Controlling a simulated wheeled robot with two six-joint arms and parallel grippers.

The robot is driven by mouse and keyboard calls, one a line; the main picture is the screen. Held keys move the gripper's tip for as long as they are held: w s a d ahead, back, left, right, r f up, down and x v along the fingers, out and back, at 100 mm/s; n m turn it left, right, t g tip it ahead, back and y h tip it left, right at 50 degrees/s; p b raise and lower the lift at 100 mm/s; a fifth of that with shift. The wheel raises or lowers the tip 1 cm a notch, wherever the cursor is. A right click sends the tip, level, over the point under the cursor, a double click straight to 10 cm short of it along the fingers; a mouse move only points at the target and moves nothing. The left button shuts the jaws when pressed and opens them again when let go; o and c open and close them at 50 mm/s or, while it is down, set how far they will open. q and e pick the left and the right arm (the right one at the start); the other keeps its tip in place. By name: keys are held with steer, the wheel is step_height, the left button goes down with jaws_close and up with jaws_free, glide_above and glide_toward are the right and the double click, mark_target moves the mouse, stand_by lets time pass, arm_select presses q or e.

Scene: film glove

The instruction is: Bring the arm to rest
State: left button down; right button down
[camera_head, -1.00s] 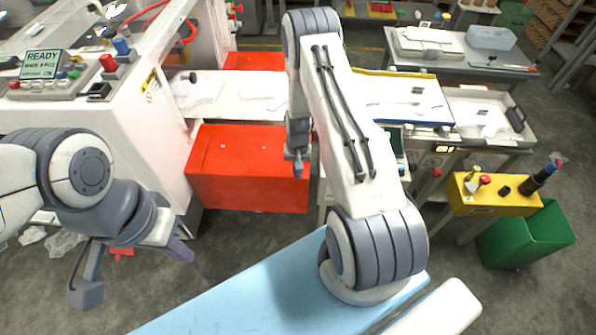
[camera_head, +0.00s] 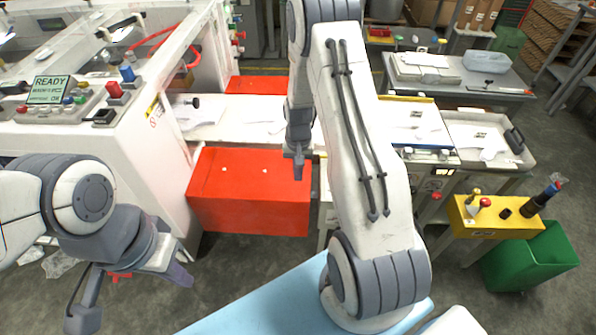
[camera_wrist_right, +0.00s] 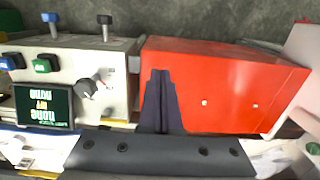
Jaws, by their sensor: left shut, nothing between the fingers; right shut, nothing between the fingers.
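My right arm rises from its shoulder at the lower middle of the head view and bends over at the top. Its gripper (camera_head: 298,168) hangs down, shut and empty, in front of the red box (camera_head: 248,205). In the right wrist view the closed dark fingers (camera_wrist_right: 160,92) show against the red box (camera_wrist_right: 220,85), with nothing between them. My left arm comes in from the left edge of the head view. Its gripper (camera_head: 180,275) points down and right above the grey floor, shut and empty. No contact with objects is visible.
A white machine with a READY screen (camera_head: 50,89) stands at the left. A work table with trays (camera_head: 485,140) is behind my right arm. A yellow control box (camera_head: 490,220) and green bin (camera_head: 530,260) stand at the right. Open floor (camera_head: 240,260) lies in front.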

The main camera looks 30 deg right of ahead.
steer(key=shift+a+r, duration=0.1)
steer(key=shift+r, duration=0.95)
steer(key=s+a+r+n, duration=0.3)
steer(key=a+r, duration=0.3)
steer(key=a, duration=0.2)
steer(key=s+a+r+n, duration=0.2)
steer(key=a+r+n, duration=0.1)
steer(key=a+r, duration=0.5)
steer(key=s+a+r+n, duration=0.3)
steer(key=s+a+n, duration=0.1)
steer(key=s, duration=0.5)
steer(key=s+a+r+n+b, duration=0.1)
steer(key=s+a+r+n, duration=0.2)
steer(key=s, duration=0.7)
steer(key=shift+a+r+n+y, duration=0.2)
steer(key=shift+a+n+y, duration=0.1)
steer(key=shift+a+n, duration=0.4)
steer(key=shift+a, duration=0.1)
